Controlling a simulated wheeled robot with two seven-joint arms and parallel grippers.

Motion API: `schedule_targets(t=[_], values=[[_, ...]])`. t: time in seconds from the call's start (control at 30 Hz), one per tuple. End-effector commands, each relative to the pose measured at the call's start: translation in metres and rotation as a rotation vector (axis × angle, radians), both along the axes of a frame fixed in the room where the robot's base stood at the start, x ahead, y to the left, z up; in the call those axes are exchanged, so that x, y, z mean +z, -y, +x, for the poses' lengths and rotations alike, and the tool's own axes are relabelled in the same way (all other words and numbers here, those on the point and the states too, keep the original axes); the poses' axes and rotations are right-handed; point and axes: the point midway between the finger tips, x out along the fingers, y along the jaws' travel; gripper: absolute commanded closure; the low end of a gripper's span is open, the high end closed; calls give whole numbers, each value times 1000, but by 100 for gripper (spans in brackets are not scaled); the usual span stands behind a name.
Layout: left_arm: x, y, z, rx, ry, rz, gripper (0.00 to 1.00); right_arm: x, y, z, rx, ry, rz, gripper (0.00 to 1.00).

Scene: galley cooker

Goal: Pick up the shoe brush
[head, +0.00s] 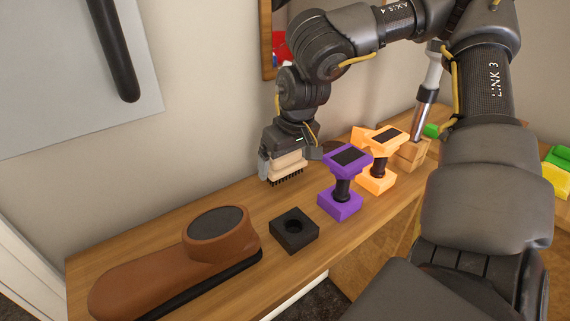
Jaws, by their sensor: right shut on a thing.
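The shoe brush (285,168) has a pale wooden body and dark bristles pointing down. It is at the back of the wooden shelf, close to the wall. My right gripper (283,158) comes down from above and is shut on the brush's wooden body. The bristles look at or just above the shelf surface; I cannot tell if they touch it. The gripper hides the top of the brush. My left gripper is not in view.
On the wooden shelf (150,240) stand a brown shoe-shaped object (165,265), a black block with a round hole (293,230), a purple stand (341,200), an orange stand (376,179) and a wooden block (411,155) holding a metal-shafted tool. A framed mirror hangs behind my arm.

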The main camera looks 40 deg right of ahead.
Motion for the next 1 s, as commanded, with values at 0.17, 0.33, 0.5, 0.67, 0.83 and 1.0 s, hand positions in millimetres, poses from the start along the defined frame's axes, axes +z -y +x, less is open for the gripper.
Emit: schedule_targets(t=[0.17,0.33,0.5,0.67,0.83,1.0], values=[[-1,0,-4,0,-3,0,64,27,0,1,-1,6,0,33],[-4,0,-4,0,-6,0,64,66,0,1,-2,6,-1,33],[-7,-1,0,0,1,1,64,106,0,1,-2,6,-1,33],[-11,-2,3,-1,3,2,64,137,0,1,-1,4,-1,33],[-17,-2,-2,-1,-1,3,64,159,0,0,-2,1,-1,33],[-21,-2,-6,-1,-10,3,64,170,0,0,0,0,0,33]])
